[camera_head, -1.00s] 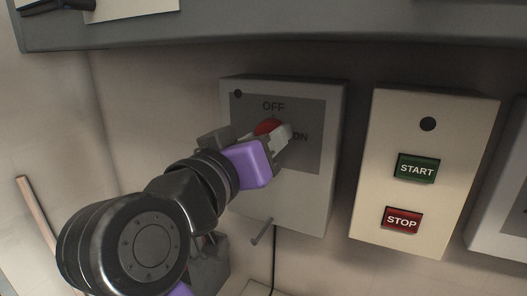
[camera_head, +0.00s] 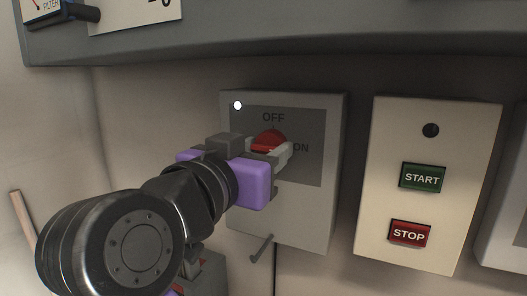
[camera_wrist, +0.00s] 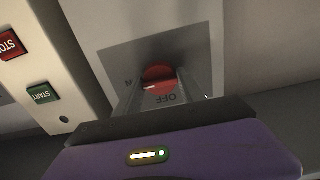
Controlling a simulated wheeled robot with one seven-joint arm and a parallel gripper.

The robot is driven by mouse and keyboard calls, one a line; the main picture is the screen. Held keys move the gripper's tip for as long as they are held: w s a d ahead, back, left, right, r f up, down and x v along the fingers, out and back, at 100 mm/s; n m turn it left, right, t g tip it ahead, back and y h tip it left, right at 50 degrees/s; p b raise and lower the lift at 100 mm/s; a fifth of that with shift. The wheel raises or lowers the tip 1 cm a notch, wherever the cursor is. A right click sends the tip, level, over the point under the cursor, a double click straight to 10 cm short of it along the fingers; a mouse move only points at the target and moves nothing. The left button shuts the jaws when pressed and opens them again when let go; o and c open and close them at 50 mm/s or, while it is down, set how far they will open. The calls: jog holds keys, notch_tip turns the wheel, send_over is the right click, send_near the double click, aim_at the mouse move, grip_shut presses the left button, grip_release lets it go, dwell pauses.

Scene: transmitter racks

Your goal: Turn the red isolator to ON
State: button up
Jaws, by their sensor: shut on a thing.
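The red isolator knob (camera_head: 268,140) sits on a grey box (camera_head: 300,222) with a darker plate marked OFF above and ON at the right. My gripper (camera_head: 282,153) reaches in from the left, shut on the knob; its pale fingers point toward the ON mark. In the wrist view, the red knob (camera_wrist: 157,74) shows upside down between my gripper's fingers (camera_wrist: 158,90), with OFF readable just below it. The fingers hide part of the knob, so its exact pointing is hard to tell. A small lamp (camera_head: 238,105) at the box's upper left is lit white.
To the right is a cream box (camera_head: 393,215) with a green START button (camera_head: 422,177), a red STOP button (camera_head: 409,233) and a dark round lamp (camera_head: 431,130). A grey panel (camera_head: 300,42) overhangs above. A small lever (camera_head: 261,248) sticks out below the isolator box.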

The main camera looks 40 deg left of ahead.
jog(key=shift+f, duration=0.1)
jog(key=o, duration=1.3)
jog(key=shift+o, duration=0.2)
jog(key=b+v, duration=0.1)
jog(key=v, duration=0.6)
jog(key=shift+s, duration=0.4)
jog(key=shift+d, duration=0.1)
